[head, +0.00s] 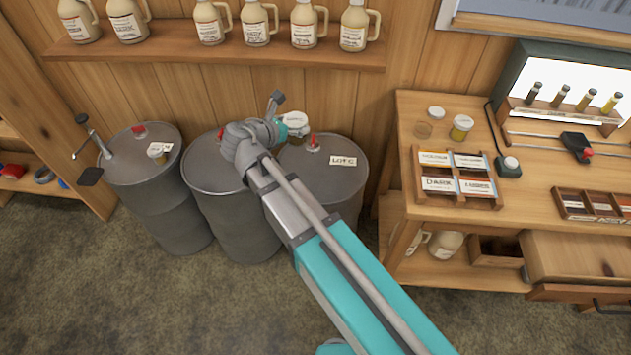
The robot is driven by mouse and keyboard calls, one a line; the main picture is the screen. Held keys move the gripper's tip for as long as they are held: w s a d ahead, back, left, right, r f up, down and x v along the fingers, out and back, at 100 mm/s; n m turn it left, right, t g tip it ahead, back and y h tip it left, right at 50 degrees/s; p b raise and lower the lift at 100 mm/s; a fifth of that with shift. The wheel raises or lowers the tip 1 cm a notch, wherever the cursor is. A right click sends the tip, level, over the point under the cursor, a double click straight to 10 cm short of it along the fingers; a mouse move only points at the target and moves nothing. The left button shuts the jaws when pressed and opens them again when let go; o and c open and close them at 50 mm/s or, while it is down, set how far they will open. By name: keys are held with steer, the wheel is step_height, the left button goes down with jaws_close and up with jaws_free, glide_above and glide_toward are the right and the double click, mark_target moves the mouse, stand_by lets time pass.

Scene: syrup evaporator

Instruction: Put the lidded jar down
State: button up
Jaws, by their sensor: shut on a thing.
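The lidded jar (296,122), with a pale round lid, is at my gripper (284,128), over the back of the right-hand drum (325,178). My gripper is shut on the jar; my wrist and forearm hide part of the grip. I cannot tell whether the jar's base touches the drum top.
The right-hand drum carries a red cap (313,143) and a LOT C card (343,161). Two lidded jars (462,127) stand on the bench (405,120). A jug shelf (215,52) runs above.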

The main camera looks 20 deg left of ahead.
steer(key=shift+d+f+b, duration=0.15)
steer(key=shift+f+b, duration=0.2)
steer(key=shift+b, duration=0.05)
steer(key=w+d+f+b, duration=0.5)
steer(key=d+f+b, duration=0.2)
steer(key=f+b, duration=0.4)
steer(key=w+d+f+b, duration=0.5)
steer(key=d+f+b, duration=0.2)
steer(key=f+b, duration=0.4)
steer(key=shift+f, duration=0.15)
steer(key=w+a+f+b, duration=0.3)
steer(key=a+f+b, duration=0.6)
steer(key=a, duration=0.3)
steer(key=shift+w+a, duration=0.2)
steer(key=shift+w, duration=0.2)
